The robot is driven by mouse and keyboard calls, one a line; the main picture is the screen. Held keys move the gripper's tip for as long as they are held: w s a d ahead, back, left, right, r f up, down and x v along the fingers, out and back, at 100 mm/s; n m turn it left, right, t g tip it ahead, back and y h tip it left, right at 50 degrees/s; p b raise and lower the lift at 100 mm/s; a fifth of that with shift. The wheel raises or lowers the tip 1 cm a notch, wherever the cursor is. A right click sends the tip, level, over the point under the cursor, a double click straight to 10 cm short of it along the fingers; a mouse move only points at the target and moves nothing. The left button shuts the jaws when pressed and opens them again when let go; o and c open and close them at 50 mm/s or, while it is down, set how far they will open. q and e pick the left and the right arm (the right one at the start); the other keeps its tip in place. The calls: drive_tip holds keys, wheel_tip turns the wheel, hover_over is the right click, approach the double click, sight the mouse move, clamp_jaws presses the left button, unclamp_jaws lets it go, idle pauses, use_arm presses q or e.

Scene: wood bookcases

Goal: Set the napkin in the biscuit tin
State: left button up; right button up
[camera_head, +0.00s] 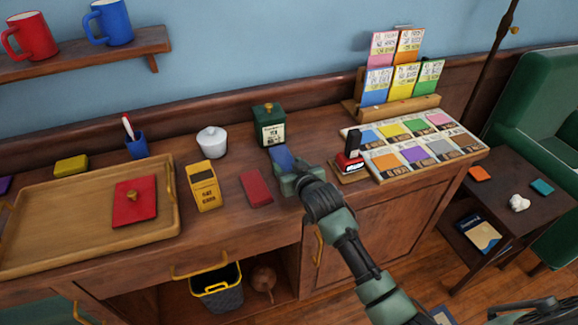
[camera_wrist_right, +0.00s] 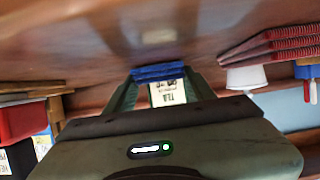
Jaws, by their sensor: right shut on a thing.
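My right gripper (camera_head: 288,170) is shut on a blue, flat, layered thing that looks like a folded napkin (camera_head: 281,157). It is just in front of the green tin. In the right wrist view the blue napkin (camera_wrist_right: 160,72) shows between the fingers, with the TEA label behind it. I cannot make out a tin marked for biscuits. A red square with a gold knob (camera_head: 134,201), like a lid or a low lidded tin, sits on the wooden tray. The green tin (camera_head: 269,125) has its gold-knobbed lid on. My left gripper is not in view.
The wooden tray (camera_head: 70,245) is mostly bare.

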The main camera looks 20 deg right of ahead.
drive_tip(key=shift+f, duration=0.1)
drive_tip(key=o, duration=1.5)
